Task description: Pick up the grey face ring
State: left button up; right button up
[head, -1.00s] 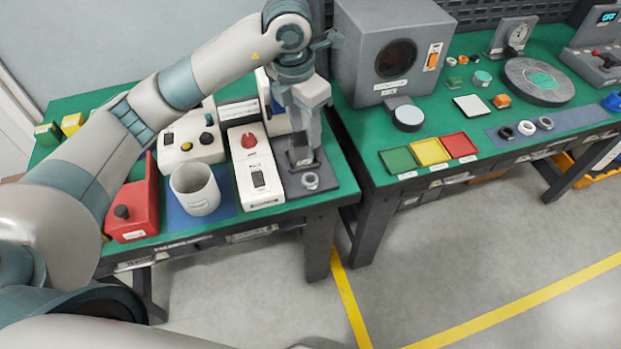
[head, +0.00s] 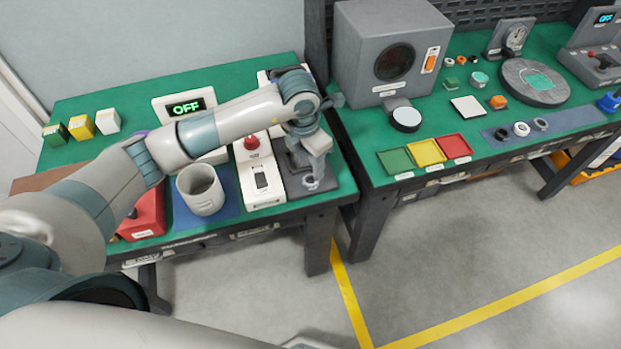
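A small grey ring (head: 310,184) sits on the dark grey fixture (head: 294,187) at the right front of the left bench. My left gripper (head: 316,172) points down right over that ring, its fingertips at or just above it. The fingers overlap the ring in the picture, so I cannot tell whether they are open or shut. On the right bench, a black ring (head: 501,134), a white ring (head: 522,129) and another grey ring (head: 541,124) lie on a blue-grey strip. My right gripper is out of view.
Left of the fixture stand a white unit with a red button (head: 251,142), a white cup (head: 203,197) and a red box (head: 146,212). A display (head: 187,106) reads OFF. The right bench holds green, yellow and red trays (head: 425,152) and a large grey box (head: 391,50).

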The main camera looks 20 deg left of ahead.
aim_at(311, 183)
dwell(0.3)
pick_arm(q)
jog(key=shift+s+a+f+p, duration=0.1)
jog(key=shift+f+p, duration=0.5)
jog(key=shift+p, duration=0.05)
notch_tip(311, 183, down, 3)
jog(key=shift+p, duration=0.8)
jog(key=shift+f, duration=0.55)
jog(key=c, duration=0.7)
